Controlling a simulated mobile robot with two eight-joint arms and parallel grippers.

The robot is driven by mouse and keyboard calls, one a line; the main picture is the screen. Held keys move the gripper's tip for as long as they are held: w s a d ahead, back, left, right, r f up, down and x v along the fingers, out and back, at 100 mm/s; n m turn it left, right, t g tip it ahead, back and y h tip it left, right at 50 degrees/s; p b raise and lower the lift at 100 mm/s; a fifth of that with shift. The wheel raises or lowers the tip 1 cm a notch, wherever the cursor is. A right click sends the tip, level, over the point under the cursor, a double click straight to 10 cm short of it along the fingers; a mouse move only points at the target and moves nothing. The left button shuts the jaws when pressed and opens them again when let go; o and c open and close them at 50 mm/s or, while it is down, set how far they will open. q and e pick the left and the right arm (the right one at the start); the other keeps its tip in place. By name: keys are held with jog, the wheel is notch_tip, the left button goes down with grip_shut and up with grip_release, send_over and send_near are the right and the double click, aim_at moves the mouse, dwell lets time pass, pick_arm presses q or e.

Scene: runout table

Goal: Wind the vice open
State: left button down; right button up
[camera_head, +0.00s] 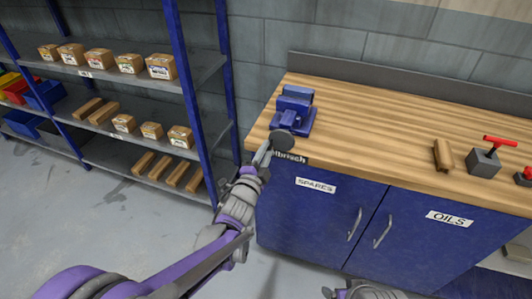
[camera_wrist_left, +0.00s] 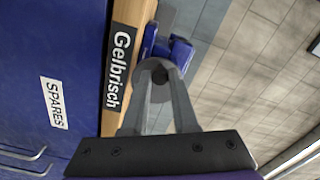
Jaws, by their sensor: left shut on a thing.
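The blue vice (camera_head: 295,104) stands on the left end of the wooden worktop. Its round dark grey handwheel (camera_head: 281,140) faces the front edge. My left gripper (camera_head: 266,150) reaches up to the wheel from in front of the bench. In the left wrist view, its two fingers (camera_wrist_left: 158,92) are shut on the middle of the grey handwheel (camera_wrist_left: 146,78), and the blue vice body (camera_wrist_left: 180,52) shows behind. How far apart the vice jaws stand is hard to tell. The right gripper is not clearly in view; only a grey arm part shows at the bottom edge.
The worktop (camera_head: 390,122) is clear right of the vice up to a wooden block (camera_head: 443,154) and a grey block with a red T-handle (camera_head: 485,160). Blue cupboards labelled SPARES and OILS are below. A shelf rack (camera_head: 180,60) with boxes stands left.

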pick_arm(q)
jog(key=n+b, duration=0.1)
jog(key=f+n, duration=0.1)
jog(key=n, duration=0.1)
jog(key=shift+d+b, duration=0.15)
jog(key=shift+b, duration=0.2)
jog(key=n, duration=0.1)
jog(key=n+b, duration=0.1)
jog(key=n, duration=0.1)
jog(key=shift+s+d+f, duration=0.1)
jog(key=shift+d+f, duration=0.1)
jog(key=shift+f, duration=0.15)
jog(key=shift+n, duration=0.4)
